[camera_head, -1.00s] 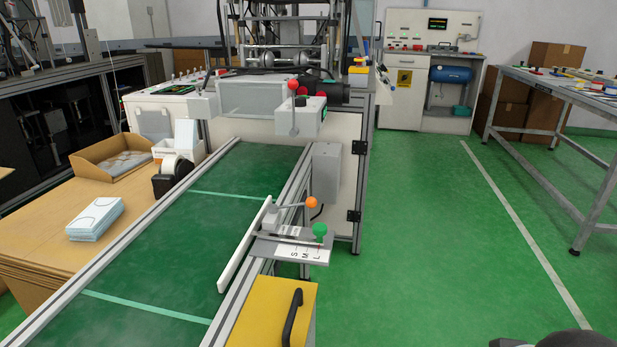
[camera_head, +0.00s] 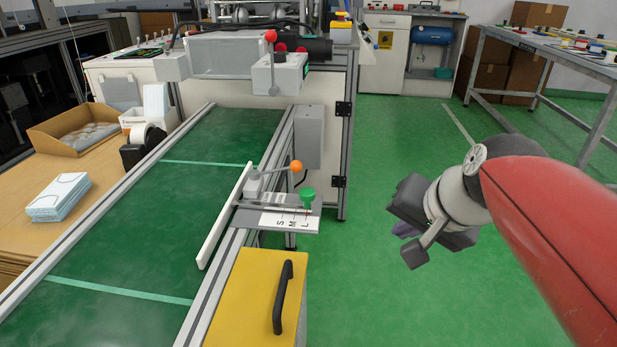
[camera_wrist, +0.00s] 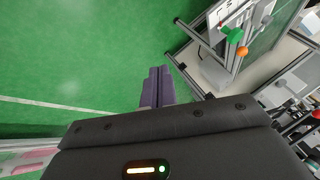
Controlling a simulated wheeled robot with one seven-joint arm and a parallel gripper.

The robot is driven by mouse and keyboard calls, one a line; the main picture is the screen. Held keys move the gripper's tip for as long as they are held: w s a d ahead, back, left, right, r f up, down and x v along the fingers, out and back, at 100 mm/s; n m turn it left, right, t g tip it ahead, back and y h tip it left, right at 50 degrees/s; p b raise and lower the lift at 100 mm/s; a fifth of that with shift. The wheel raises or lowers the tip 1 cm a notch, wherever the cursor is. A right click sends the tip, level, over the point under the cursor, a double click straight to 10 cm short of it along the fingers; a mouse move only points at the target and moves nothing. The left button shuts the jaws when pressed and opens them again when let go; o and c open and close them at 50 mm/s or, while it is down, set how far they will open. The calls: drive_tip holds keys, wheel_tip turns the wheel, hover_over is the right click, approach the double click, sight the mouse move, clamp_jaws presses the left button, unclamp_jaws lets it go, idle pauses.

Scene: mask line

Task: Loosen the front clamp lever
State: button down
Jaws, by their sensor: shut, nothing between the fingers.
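A grey lever with an orange knob (camera_head: 296,166) sits on the bracket of the white guide rail (camera_head: 224,215) at the conveyor's right edge. A green knob (camera_head: 307,194) stands on the bracket plate marked S, M, L (camera_head: 272,219). Both knobs also show in the wrist view, the orange one (camera_wrist: 236,35) close beside the green one (camera_wrist: 241,51). My gripper (camera_head: 404,229) is to the right of the bracket, over the green floor, apart from both knobs. In the wrist view its purple fingers (camera_wrist: 158,78) are together with nothing between them.
A yellow box with a black handle (camera_head: 256,291) stands in front of the bracket. A red-knobbed lever (camera_head: 271,38) is on the machine behind. Masks (camera_head: 59,196) lie on the cardboard at left. The floor between bracket and arm is clear.

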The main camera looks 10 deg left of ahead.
drive_tip(key=w+a+r+m+y+b, duration=0.1)
drive_tip(key=w+a+m+y, duration=0.1)
drive_tip(key=w+a, duration=0.2)
drive_tip(key=w+a+r+m+y+b, duration=0.2)
drive_tip(key=w+a, duration=0.3)
drive_tip(key=w, duration=0.4)
drive_tip(key=shift+w+a+r+y, duration=0.15)
drive_tip(key=shift+a+r+y, duration=0.15)
drive_tip(key=shift+y, duration=0.1)
drive_tip(key=shift+f, duration=0.1)
approach(300, 170)
wheel_tip(300, 170, down, 3)
drive_tip(key=shift+a+r+b, duration=0.1)
drive_tip(key=shift+a+b, duration=0.05)
drive_tip(key=shift+b, duration=0.25)
drive_tip(key=w+a, duration=0.1)
drive_tip(key=w+a+f, duration=0.1)
drive_tip(key=w+a, duration=0.1)
drive_tip(key=shift+a+f, duration=0.1)
drive_tip(key=shift+a, duration=0.2)
drive_tip(key=shift+w+p, duration=0.1)
drive_tip(key=shift+p, duration=0.2)
